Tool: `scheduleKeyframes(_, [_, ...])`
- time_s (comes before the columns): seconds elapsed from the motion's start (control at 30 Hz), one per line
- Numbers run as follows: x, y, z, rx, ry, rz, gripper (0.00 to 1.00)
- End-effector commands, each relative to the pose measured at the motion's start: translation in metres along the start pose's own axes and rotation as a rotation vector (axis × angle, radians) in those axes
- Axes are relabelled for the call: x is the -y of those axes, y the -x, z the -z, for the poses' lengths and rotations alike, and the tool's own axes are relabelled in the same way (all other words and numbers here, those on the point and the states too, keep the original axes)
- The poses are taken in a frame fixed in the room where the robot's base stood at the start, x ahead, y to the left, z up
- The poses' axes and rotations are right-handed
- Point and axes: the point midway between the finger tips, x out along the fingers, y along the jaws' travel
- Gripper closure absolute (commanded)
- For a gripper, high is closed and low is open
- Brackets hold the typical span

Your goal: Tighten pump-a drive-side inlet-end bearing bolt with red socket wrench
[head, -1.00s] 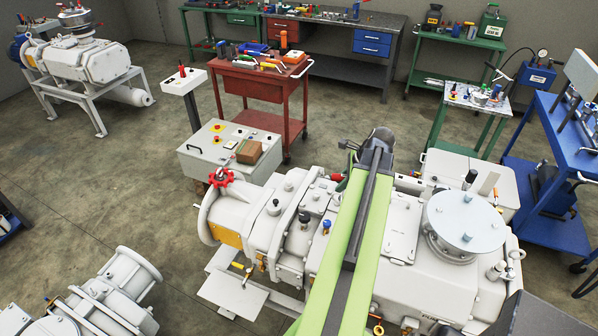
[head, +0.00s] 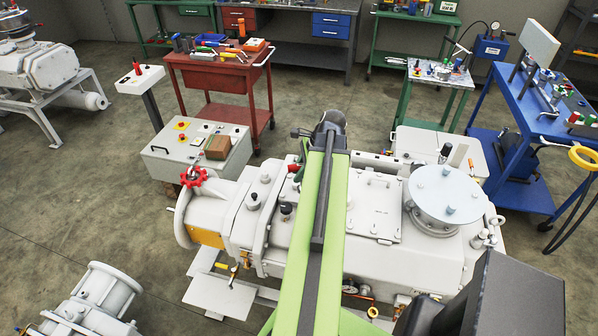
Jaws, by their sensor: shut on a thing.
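The pale grey pump (head: 375,215) lies across the lower middle, with a red handwheel (head: 193,177) at its left end and a round flange (head: 445,195) on top at the right. My green arm reaches over it, and its dark far joint is above the pump's back edge. My gripper is hidden behind the arm, so its jaws do not show. A small red thing (head: 294,168) shows just left of the arm. It may be part of the red socket wrench, but I cannot tell. I cannot make out the bearing bolt.
A grey control box (head: 195,150) stands behind the pump's left end. A red tool cart (head: 215,85) is farther back. A green table (head: 440,75) and a blue bench (head: 525,110) stand at the right. Another pump part (head: 95,300) is at lower left.

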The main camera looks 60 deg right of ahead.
Motion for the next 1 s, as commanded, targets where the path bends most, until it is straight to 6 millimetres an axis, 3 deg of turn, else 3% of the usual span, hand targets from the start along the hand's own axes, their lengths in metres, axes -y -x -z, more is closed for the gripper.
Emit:
scheduleKeyframes(0.1, [-0.003,-0.015,0.006,0.0,-0.001,0.0,1.0])
scheduleKeyframes(0.4, [-0.006,-0.035,0.017,0.0,-0.003,0.001,1.0])
scheduleKeyframes(1.0, [-0.006,-0.035,0.018,-0.001,-0.004,0.002,1.0])
